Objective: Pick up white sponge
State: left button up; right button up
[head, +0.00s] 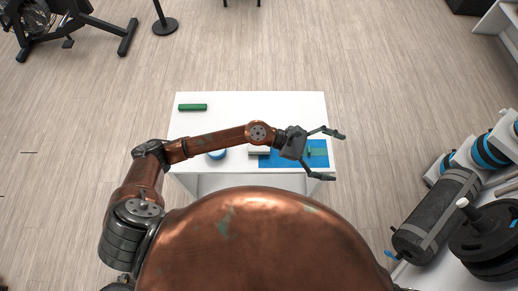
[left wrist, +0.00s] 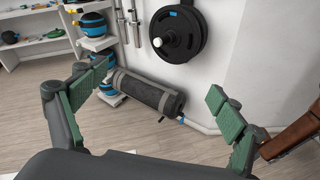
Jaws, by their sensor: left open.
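A small pale block (head: 259,151), which looks like the white sponge, lies on the white table at the left edge of a blue mat (head: 265,162). My left forearm and wrist partly cover it in the head view. My left gripper (head: 335,156) is open and empty, over the table's right side, to the right of the block and pointing right. In the left wrist view its green-padded fingers (left wrist: 156,82) are spread wide with nothing between them. The sponge does not show in that view. My right gripper is not in view.
The white table (head: 235,103) also holds a green block (head: 192,107) at the back left and a blue round thing (head: 217,154) near its front edge. A rack at right holds a dark roller (head: 435,215) and weight plates (head: 490,235). The table's back middle is clear.

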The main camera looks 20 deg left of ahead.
pick_arm(q)
jog(key=a+f+m+g+y, duration=0.2)
jog(key=a+f+m+y, duration=0.25)
jog(key=f, duration=0.35)
jog(key=m+t+y, duration=0.1)
jog(key=m+y, duration=0.6)
jog(key=y, duration=0.4)
send_over(259, 148)
jog(key=f, duration=0.9)
jog(key=shift+s+f, duration=0.2)
jog(key=shift+f, duration=0.15)
jog(key=shift+w+a+f+m, duration=0.1)
jog(key=shift+a+f+m, duration=0.1)
jog(key=shift+f, duration=0.4)
jog(key=shift+w+a+f+m, duration=0.1)
jog(key=shift+a+f, duration=0.1)
jog(key=shift+f, duration=0.35)
jog(key=shift+w+d+f+p, duration=0.15)
jog(key=shift+f+p, duration=0.25)
jog(key=shift+f, duration=0.95)
jog(key=shift+w+d+f+p, duration=0.15)
jog(key=shift+f+p, duration=0.2)
jog(key=shift+f, duration=1)
jog(key=shift+s, duration=0.15)
jog(key=shift+c, duration=0.4)
